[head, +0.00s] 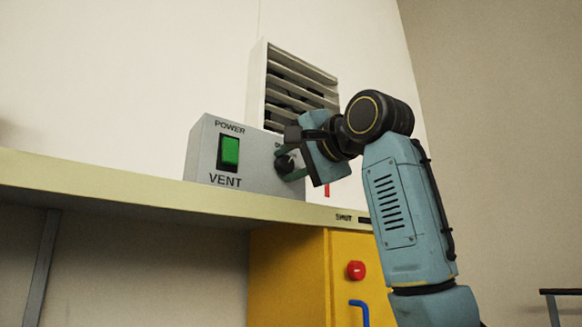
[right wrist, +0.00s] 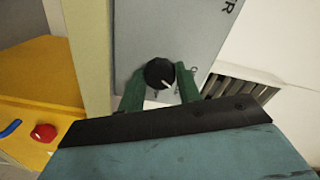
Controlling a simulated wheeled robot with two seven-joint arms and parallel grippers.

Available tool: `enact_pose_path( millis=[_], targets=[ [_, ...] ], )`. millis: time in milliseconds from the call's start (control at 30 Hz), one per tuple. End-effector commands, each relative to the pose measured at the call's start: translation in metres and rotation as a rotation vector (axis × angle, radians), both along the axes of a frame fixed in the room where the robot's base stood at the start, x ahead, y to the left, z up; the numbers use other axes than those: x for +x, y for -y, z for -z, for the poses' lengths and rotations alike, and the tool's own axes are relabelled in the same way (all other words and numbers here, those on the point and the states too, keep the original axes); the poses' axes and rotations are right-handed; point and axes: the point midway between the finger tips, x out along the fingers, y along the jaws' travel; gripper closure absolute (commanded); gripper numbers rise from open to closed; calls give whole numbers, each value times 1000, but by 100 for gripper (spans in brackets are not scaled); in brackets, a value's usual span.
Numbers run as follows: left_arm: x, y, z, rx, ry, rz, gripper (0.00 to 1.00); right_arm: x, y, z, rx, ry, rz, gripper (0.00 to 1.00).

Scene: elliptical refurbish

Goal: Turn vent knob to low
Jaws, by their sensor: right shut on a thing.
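The vent box (head: 206,160) is a grey panel on a shelf, with "POWER" above a green switch (head: 230,151) and "VENT" below it. The black round vent knob (head: 285,164) is on the panel's right part and also shows in the right wrist view (right wrist: 159,73), with a white pointer line. My right gripper (head: 288,163) is at the knob, its green fingers on either side of it. In the right wrist view the fingers (right wrist: 160,88) flank the knob and are shut on it. The markings around the knob are mostly hidden. My left gripper is out of view.
A slatted wall vent (head: 296,84) is behind the box. The pale shelf (head: 120,187) runs below it. A yellow cabinet (head: 290,275) with a red button (head: 356,270) and a blue handle (head: 360,308) stands under the shelf. The shelf left of the box is clear.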

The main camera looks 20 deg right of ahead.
Motion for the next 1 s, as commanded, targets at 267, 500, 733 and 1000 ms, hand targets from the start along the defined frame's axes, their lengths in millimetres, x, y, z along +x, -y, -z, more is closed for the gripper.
enact_pose_path(
  millis=[267, 500, 733, 1000],
  targets=[
    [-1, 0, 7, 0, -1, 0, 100, 0, 0, 1, 156, -58, 0, 89],
    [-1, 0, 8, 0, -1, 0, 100, 0, 0, 1, 220, -83, 1, 89],
    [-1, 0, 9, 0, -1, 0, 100, 1, 0, 1, 236, -88, 2, 89],
    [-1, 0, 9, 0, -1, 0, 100, 0, 0, 1, 234, -88, 2, 65]
  ],
)
